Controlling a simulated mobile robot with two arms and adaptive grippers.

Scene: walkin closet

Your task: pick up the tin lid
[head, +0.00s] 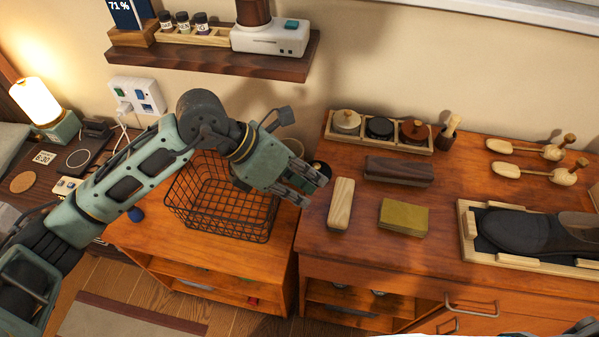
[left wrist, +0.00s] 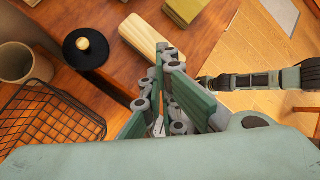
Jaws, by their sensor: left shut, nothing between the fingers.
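A round black lid-like disc with a light knob (left wrist: 86,46) rests on the wood surface in the left wrist view. In the head view a dark round edge of it (head: 321,167) shows just behind my fingers, mostly hidden. My left gripper (head: 314,187) is shut and empty, above the surface near the disc. In the left wrist view its fingers (left wrist: 166,62) are together, to the right of the disc and apart from it. Three knobbed lidded tins, pale (head: 346,122), black (head: 380,128) and reddish brown (head: 415,132), stand in a wooden tray.
A black wire basket (head: 218,222) is under my left forearm, with a beige pot (left wrist: 22,65) beside it. A pale wooden block (head: 341,204), a yellow-green block (head: 404,217) and a dark brush (head: 398,171) lie right of the gripper. A shelf (head: 215,57) hangs above.

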